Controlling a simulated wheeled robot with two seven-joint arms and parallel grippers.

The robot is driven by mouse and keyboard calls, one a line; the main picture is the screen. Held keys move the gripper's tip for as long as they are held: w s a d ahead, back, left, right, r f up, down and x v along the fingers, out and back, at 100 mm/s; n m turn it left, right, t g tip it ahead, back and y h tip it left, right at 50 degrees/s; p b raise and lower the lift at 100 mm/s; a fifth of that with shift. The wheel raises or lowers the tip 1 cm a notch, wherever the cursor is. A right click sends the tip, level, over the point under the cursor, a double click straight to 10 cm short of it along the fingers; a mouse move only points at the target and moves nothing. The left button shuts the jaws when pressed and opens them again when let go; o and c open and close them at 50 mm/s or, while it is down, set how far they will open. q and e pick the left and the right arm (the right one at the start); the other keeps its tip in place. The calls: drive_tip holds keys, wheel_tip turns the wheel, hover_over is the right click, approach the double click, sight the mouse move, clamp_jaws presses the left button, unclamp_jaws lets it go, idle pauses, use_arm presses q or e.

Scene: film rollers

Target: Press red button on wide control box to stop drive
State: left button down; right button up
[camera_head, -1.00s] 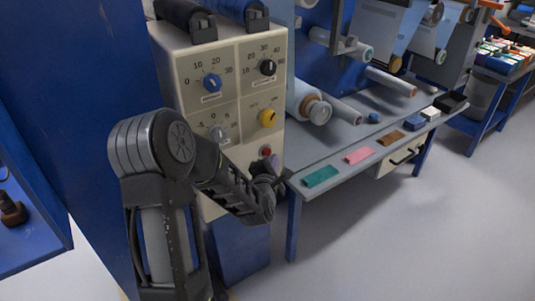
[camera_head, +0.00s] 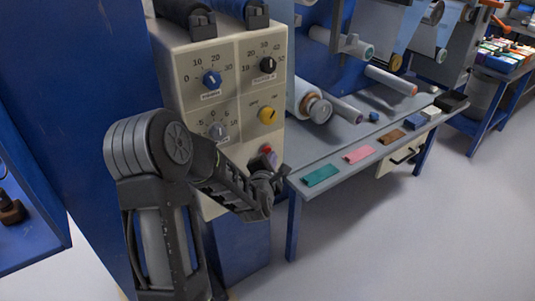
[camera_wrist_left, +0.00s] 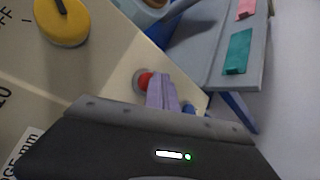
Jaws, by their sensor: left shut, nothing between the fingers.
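The wide control box (camera_head: 226,60) is a cream panel with dials, standing left of the table in the head view. The red button (camera_head: 266,150) is low on its right side, below the yellow knob (camera_head: 268,115). My left gripper (camera_head: 272,160) is shut and empty, its lavender fingers just below and right of the button. In the left wrist view, the red button (camera_wrist_left: 144,80) shows directly left of the closed fingertips (camera_wrist_left: 163,92), which cover part of its right edge. I cannot tell whether they touch it. My right gripper is not in view.
A grey table (camera_head: 330,150) with film rollers (camera_head: 316,106) and coloured samples, including a green one (camera_head: 321,175), stands right of the box. A blue panel (camera_head: 75,90) rises at the left. The floor (camera_head: 420,240) at the right is clear.

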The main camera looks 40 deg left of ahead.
use_arm(q)
drive_tip(key=shift+w+a+b, duration=0.15)
drive_tip(key=shift+a+b, duration=0.15)
drive_tip(key=shift+a, duration=0.2)
idle(0.7)
drive_tip(key=shift+d, duration=0.15)
drive_tip(key=shift+s+d+b, duration=0.3)
drive_tip(key=shift+d, duration=0.4)
drive_tip(key=shift+d, duration=0.15)
drive_tip(key=d, duration=0.2)
drive_tip(key=s+d+b, duration=0.1)
drive_tip(key=d, duration=0.1)
drive_tip(key=shift+s+d, duration=0.2)
drive_tip(key=shift+d, duration=0.1)
idle(0.9)
